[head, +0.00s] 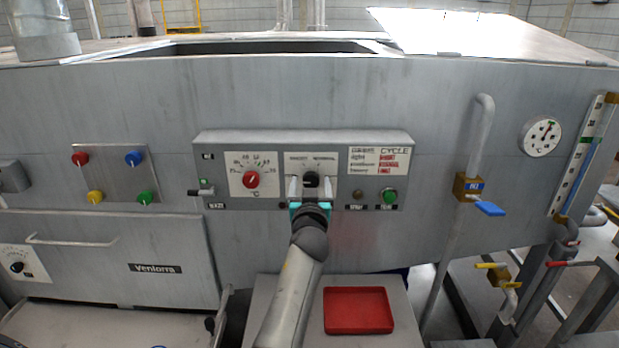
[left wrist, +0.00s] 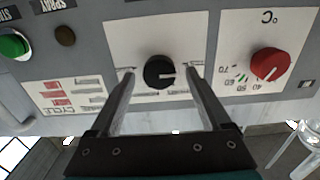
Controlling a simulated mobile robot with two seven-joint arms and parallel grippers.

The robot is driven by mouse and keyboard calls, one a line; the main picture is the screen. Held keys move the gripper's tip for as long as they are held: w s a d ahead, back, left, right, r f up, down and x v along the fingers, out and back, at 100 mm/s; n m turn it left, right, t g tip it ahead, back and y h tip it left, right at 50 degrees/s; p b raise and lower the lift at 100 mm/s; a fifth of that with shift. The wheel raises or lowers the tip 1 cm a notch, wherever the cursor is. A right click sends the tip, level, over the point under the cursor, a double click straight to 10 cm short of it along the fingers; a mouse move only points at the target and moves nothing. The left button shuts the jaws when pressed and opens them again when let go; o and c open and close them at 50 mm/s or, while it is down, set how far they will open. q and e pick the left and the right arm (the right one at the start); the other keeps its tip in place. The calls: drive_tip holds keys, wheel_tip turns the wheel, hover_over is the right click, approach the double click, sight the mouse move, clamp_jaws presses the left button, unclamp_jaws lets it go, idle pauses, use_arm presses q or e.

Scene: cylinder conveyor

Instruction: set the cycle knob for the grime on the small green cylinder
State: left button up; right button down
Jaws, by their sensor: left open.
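The black cycle knob (head: 311,180) sits on a white plate in the middle of the grey control box. It also shows in the left wrist view (left wrist: 160,72), where its white mark points right, toward the red knob's side; that view is upside down. My left gripper (head: 311,188) is open, with one finger on each side of the black knob. Whether the fingers touch it I cannot tell. The gripper also shows in the left wrist view (left wrist: 158,85). A CYCLE chart (head: 378,161) is right of the knob, its words too small to read surely. No green cylinder shows.
A red temperature knob (head: 251,180) is left of the black knob, and a green button (head: 389,197) is to the right. A lever switch (head: 203,192) is at the box's left end. An empty red tray (head: 358,310) lies below. A blue-handled valve (head: 488,208) is further right.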

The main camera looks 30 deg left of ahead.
use_arm(q)
drive_tip(key=shift+w+a, duration=0.1)
drive_tip(key=shift+w, duration=0.1)
drive_tip(key=shift+s, duration=0.1)
clamp_jaws()
idle(0.5)
